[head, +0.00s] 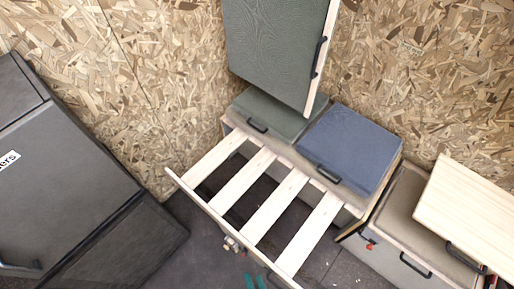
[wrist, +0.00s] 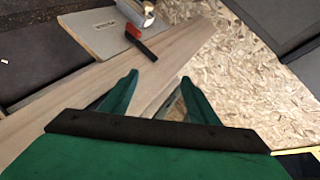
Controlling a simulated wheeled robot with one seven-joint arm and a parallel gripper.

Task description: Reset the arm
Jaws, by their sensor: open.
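My gripper (wrist: 160,86) is open in the wrist view, with its two green fingers spread apart and nothing between them. In the head view the green fingertips of my gripper (head: 255,281) show at the bottom edge, just below the slatted wooden frame. The rest of my arm is out of the head view. In the wrist view the fingers are in front of a pale wooden surface (wrist: 75,84); the distance to it is hard to tell.
The slatted frame (head: 226,212) extends from the bench with the blue lid (head: 350,148). A raised green door (head: 275,45) hangs above. A grey cabinet (head: 60,170) stands left. A red and black object (wrist: 140,42) lies by a light grey panel (wrist: 98,33).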

